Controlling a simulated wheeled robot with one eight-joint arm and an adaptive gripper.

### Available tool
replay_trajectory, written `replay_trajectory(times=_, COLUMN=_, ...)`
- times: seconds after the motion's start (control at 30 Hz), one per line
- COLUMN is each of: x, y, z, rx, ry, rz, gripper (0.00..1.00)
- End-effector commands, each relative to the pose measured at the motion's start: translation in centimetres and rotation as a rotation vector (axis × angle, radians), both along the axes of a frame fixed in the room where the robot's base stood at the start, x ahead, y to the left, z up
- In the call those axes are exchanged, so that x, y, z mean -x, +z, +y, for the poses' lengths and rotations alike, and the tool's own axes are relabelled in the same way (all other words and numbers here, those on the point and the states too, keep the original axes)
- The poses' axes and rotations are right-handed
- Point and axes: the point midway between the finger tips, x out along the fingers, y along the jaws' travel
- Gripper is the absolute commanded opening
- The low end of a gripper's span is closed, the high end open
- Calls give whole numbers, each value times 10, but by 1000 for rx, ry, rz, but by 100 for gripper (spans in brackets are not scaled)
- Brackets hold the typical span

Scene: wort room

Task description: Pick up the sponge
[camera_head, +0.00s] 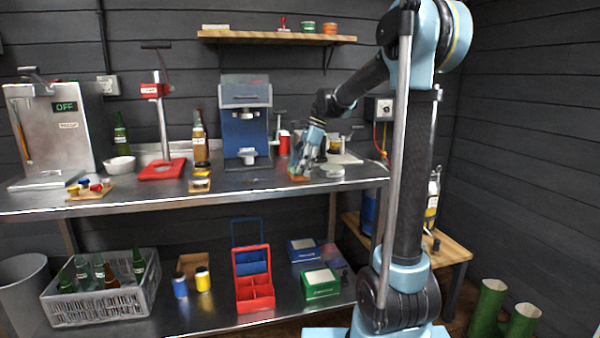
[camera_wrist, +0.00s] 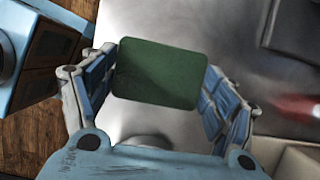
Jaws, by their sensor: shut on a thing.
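The sponge (camera_wrist: 157,88) shows as a dark green rounded rectangle in the wrist view. It sits between the two blue-padded fingers of my gripper (camera_wrist: 157,72), which are shut on it from both sides. In the head view my gripper (camera_head: 300,164) points down at the right part of the steel counter, close to its front edge. The sponge is hard to make out there among the fingers, and I cannot tell whether it touches the counter.
The steel counter (camera_head: 235,182) also bears a blue machine (camera_head: 246,120), a red-based stand (camera_head: 161,168) and a white bowl (camera_head: 120,165). A small round dish (camera_head: 333,171) lies just right of my gripper. A wooden shelf (camera_head: 275,37) hangs above.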

Motion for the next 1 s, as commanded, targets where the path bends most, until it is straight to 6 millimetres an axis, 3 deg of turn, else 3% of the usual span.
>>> replay_trajectory(times=0.6, x=0, y=89, z=0, rx=0, ry=0, rz=0, gripper=70)
replay_trajectory(times=1.0, x=0, y=97, z=0, rx=0, ry=0, rz=0, gripper=70)
